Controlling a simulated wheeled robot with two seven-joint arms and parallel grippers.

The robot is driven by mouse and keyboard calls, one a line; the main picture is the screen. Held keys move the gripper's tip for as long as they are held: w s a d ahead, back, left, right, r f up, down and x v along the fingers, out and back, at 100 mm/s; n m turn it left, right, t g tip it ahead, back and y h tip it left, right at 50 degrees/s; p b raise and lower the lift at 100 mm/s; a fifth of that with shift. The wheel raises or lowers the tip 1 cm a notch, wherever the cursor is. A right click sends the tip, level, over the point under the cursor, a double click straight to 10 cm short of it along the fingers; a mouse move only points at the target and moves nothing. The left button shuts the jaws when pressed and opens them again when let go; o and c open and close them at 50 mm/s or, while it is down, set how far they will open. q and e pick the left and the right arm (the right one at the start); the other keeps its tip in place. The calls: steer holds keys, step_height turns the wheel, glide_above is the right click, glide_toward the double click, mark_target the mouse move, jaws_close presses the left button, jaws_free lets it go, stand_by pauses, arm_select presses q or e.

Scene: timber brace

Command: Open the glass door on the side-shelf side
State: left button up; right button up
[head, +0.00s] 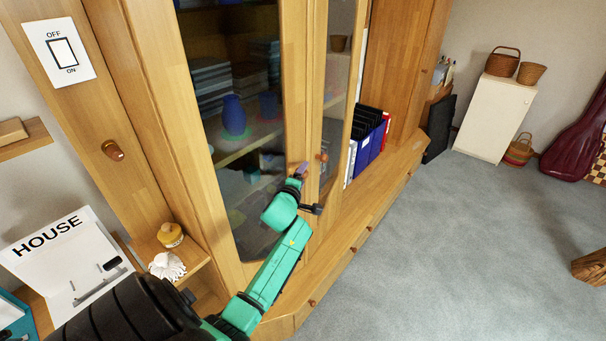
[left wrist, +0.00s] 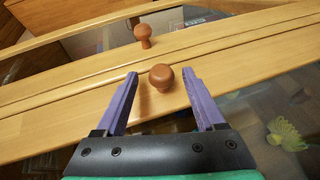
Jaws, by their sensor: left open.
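The glass door on the side-shelf side (head: 232,120) has a wooden frame and looks shut; blue pots and stacked items show behind its glass. Its round brown knob (left wrist: 161,77) is in the left wrist view, but my gripper hides it in the head view. My left gripper (head: 300,171) is open at this door's edge. Its purple fingers stand on either side of the knob in the left wrist view, with a gap on each side. The other door's knob (head: 321,157) is just to the right, and also in the left wrist view (left wrist: 143,35). My right gripper is out of view.
A side shelf (head: 196,262) with a yellow jar (head: 171,235) and a white ornament (head: 167,266) is left of the cabinet. Binders (head: 366,145) stand on the ledge to the right. A white cabinet (head: 495,117) is farther back. The grey carpet is clear in the middle.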

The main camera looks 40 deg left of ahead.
arm_select(q)
steer(key=shift+x, duration=1.2)
steer(key=shift+s+d, duration=0.1)
steer(key=shift+s, duration=0.1)
steer(key=shift+c, duration=0.9)
jaws_close()
